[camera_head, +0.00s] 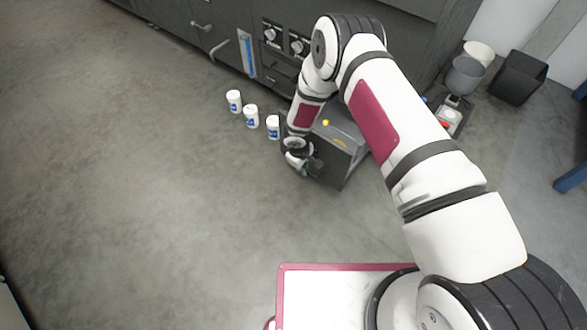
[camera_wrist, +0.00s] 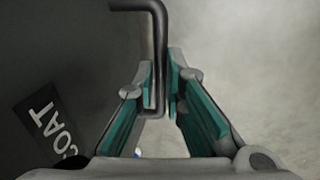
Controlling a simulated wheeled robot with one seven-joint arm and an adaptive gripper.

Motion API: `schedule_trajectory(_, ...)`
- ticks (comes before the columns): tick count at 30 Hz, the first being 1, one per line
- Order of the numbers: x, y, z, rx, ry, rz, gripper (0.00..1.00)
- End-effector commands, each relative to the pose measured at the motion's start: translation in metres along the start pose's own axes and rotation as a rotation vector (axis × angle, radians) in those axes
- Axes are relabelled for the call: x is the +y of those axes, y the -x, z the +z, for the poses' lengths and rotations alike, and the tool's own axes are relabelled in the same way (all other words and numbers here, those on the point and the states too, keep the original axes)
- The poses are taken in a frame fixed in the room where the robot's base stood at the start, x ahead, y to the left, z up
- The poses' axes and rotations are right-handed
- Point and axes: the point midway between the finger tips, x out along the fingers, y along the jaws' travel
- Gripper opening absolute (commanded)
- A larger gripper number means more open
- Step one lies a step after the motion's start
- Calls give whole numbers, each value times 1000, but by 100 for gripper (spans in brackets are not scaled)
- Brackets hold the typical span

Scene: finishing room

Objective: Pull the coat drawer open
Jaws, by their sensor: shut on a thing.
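The coat drawer (camera_wrist: 60,60) is a dark front with a "COAT" label (camera_wrist: 52,130) at the left of the wrist view. Its handle (camera_wrist: 157,40) is a bent dark bar that stands out from the front. My gripper (camera_wrist: 160,100) has its teal-padded fingers on either side of the handle bar and is shut on it. In the head view my gripper (camera_head: 303,160) is at the left side of a low grey cabinet (camera_head: 340,135). My arm covers part of that cabinet, and the drawer's front and handle are hidden there. I cannot tell how far the drawer is out.
Three white jars with blue labels (camera_head: 251,116) stand on the floor left of the cabinet. A dark bench with handles and knobs (camera_head: 270,35) runs along the back. A black bin (camera_head: 518,78) and grey pots (camera_head: 465,73) are at the right. The floor at left is clear.

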Motion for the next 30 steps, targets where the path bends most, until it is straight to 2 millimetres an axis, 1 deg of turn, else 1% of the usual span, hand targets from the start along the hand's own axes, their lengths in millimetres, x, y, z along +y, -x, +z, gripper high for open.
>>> schedule_trajectory(5, 0, 0, -1, 2, 0, 0, 0)
schedule_trajectory(6, 0, 0, -1, 2, 0, 0, 17)
schedule_trajectory(8, -1, 0, -1, 2, 0, 0, 31)
schedule_trajectory(17, -1, 0, 0, 0, 0, 0, 31)
schedule_trajectory(20, 0, 5, -1, 1, 1, 0, 31)
schedule_trajectory(23, 0, 17, -2, 2, 2, 1, 31)
schedule_trajectory(26, 0, 35, -2, 2, 2, 2, 31)
schedule_trajectory(30, 0, 64, -2, 3, 1, 2, 31)
